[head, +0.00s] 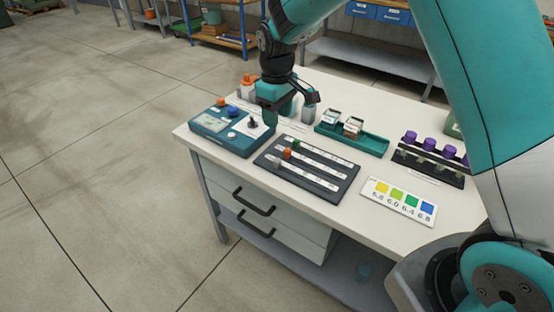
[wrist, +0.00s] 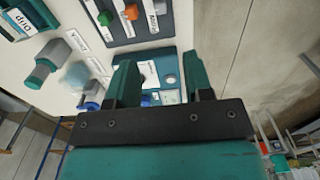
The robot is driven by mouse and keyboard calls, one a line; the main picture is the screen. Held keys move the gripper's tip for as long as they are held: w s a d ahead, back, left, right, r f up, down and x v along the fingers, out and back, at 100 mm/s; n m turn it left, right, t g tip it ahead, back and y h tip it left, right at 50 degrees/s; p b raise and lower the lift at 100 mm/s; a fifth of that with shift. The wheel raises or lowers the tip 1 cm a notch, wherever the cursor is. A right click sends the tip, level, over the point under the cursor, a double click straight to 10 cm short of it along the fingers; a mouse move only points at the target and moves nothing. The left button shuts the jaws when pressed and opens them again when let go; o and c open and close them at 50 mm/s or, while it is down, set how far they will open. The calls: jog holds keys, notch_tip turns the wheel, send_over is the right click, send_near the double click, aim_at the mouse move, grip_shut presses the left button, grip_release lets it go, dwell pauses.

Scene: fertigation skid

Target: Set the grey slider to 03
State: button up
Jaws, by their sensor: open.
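The dark slider panel (head: 310,168) lies on the white table with three parallel slots and pale scale strips. The grey slider (head: 273,161) sits near the left end of the front slot; its scale numbers are too small to read. The orange slider (head: 287,153) and green slider (head: 296,144) sit near the left ends of the other slots. My gripper (head: 270,118) is open and empty, above and behind the teal control box, apart from the sliders.
The teal control box (head: 222,140) with orange and blue knobs stands left of the panel. Bottles (head: 309,114) stand behind. A green tray (head: 352,140), a rack with purple caps (head: 428,155) and a colour chart card (head: 398,198) lie to the right.

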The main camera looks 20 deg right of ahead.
aim_at(277, 160)
notch_tip(277, 160, down, 15)
jog(key=shift+r+p, duration=0.1)
jog(key=shift+p, duration=0.6)
grip_shut()
jog(key=shift+s, duration=0.1)
